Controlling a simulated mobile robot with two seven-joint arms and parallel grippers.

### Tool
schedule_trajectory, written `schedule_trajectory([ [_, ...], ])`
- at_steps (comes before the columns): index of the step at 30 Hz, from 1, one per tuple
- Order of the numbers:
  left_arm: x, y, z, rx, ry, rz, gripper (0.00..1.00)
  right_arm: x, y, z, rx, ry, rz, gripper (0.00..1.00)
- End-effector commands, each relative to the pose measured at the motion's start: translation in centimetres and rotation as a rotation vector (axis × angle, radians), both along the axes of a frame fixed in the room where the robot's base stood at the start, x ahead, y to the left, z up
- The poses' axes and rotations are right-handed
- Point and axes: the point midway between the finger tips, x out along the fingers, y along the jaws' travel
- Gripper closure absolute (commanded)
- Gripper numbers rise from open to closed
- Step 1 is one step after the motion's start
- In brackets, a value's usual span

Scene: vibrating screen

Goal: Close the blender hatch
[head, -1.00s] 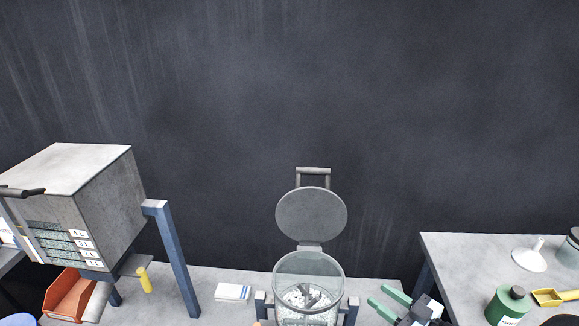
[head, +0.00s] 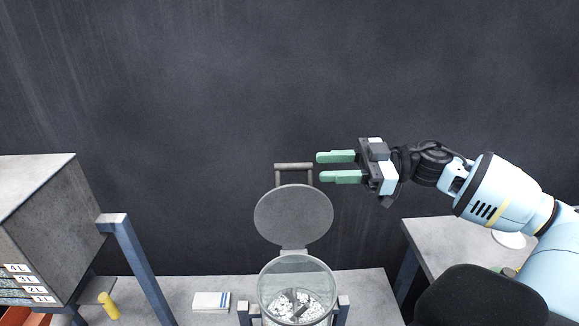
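The blender (head: 297,285) stands at the bottom middle of the head view, a clear round drum with white and grey pieces inside. Its round grey hatch (head: 293,215) is open, standing up behind the drum on a hinge. A bar handle (head: 294,166) sticks up from the hatch's top edge. My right gripper (head: 337,168) is open and empty, with its two green fingers pointing left. In the picture it is just right of the handle, apart from it; the depth between them is hard to tell. My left gripper is not in view.
A grey box machine (head: 50,215) with litre labels stands at left on a blue frame (head: 140,265). A grey table (head: 430,240) at right is partly hidden by my arm. The dark wall is behind.

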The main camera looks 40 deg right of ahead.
Motion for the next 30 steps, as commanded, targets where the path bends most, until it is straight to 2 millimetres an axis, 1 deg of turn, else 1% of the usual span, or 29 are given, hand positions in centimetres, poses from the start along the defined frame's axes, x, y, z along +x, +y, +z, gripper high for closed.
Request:
schedule_trajectory([
  [10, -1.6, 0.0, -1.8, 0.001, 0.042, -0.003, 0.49, 1.4, 2.2, -0.3, -0.002, 0.001, 0.001, 0.64],
  [21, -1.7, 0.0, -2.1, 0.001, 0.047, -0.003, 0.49, 2.7, 4.4, -0.1, 0.001, -0.003, 0.000, 0.64],
  [30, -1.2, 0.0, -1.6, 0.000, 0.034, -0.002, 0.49, 3.7, 6.0, 0.0, 0.001, -0.003, -0.002, 0.64],
])
